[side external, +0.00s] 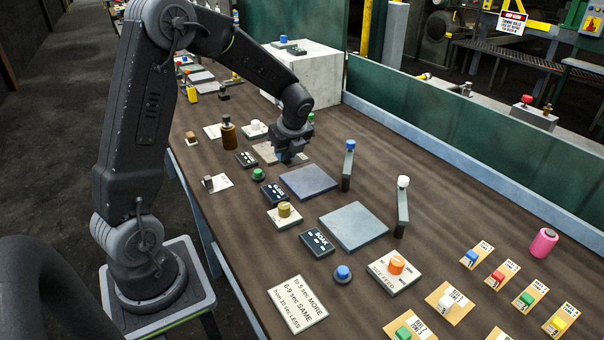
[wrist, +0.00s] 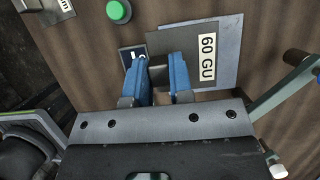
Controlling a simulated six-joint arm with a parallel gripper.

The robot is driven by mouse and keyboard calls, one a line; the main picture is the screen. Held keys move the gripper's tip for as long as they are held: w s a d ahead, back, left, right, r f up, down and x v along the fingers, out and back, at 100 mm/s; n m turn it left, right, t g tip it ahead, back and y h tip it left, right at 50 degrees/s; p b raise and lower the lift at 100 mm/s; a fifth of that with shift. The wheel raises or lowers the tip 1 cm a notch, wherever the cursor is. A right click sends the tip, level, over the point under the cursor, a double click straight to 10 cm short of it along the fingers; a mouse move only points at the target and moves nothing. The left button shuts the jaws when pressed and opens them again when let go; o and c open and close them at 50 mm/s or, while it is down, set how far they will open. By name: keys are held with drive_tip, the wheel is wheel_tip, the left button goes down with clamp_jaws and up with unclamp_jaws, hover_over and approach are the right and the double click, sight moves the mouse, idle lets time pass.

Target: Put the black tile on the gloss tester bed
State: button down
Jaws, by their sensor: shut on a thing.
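The black tile (wrist: 172,45) is a dark flat square in the wrist view, with a white label reading "60 GU" along its right side. My gripper (wrist: 160,78) has its two blue fingers on either side of the tile's near part, shut on it. Behind the tile lies a grey-blue flat pad (wrist: 229,40), partly covered by it; I cannot tell whether they touch. In the side view my gripper (side external: 290,156) is low over the table, just behind a grey-blue square pad (side external: 308,182). The tile is hard to make out there.
A green button (side external: 258,174) and a dark GLOSS panel (side external: 273,193) lie left of the pad. A post with a blue top (side external: 348,165) stands right of it. A second grey pad (side external: 353,226) and a SOAK panel (side external: 317,242) lie nearer. A white block (side external: 305,75) stands behind.

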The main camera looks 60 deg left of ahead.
sight(301, 162)
drive_tip(key=w+d+f, duration=0.2)
drive_tip(key=w, duration=0.1)
drive_tip(key=shift+w+d+f, duration=0.1)
drive_tip(key=shift+d+f, duration=0.2)
drive_tip(key=shift+d, duration=0.05)
drive_tip(key=shift+f, duration=1.95)
drive_tip(key=shift+f, duration=0.1)
drive_tip(key=c, duration=1)
unclamp_jaws()
